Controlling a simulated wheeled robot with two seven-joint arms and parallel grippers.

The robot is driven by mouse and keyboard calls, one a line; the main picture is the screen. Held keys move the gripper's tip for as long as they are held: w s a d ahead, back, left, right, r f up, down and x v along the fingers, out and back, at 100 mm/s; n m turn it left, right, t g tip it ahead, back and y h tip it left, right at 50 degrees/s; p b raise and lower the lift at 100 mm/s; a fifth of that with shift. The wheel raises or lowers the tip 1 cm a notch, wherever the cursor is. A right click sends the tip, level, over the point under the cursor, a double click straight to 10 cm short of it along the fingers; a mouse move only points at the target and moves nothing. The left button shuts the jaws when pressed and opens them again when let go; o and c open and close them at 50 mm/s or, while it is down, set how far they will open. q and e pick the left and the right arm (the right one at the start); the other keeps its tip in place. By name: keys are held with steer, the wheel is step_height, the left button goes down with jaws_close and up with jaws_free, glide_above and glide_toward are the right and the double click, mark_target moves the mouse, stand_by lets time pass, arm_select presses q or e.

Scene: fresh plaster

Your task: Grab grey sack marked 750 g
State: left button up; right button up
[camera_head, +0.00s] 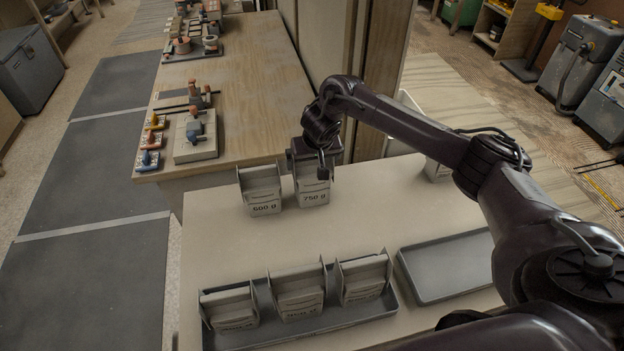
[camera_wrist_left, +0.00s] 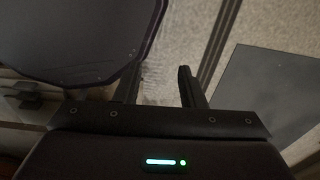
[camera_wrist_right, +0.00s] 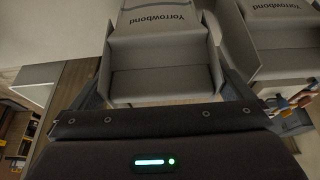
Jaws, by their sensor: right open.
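The grey sack marked 750 g (camera_head: 313,198) stands upright at the back of the pale table, beside the sack marked 600 g (camera_head: 264,208). My right gripper (camera_head: 320,165) is over the top of the 750 g sack, which it partly hides. In the right wrist view, my right gripper (camera_wrist_right: 160,92) is open, with a finger at each side of a grey sack (camera_wrist_right: 160,50) lettered Yorrowbond. I cannot tell if the fingers touch it. My left gripper (camera_wrist_left: 160,88) is open and empty in the left wrist view, above the floor.
A grey tray (camera_head: 384,312) with several grey sacks stands at the front. An empty grey tray (camera_head: 445,268) lies to its right. Another sack (camera_head: 438,170) is partly hidden behind my right arm. A wooden bench (camera_head: 255,70) with tools adjoins the table's far side.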

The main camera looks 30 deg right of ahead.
steer(key=shift+x, duration=1.5)
steer(key=shift+r, duration=0.15)
steer(key=c, duration=1.3)
steer(key=shift+w, duration=0.15)
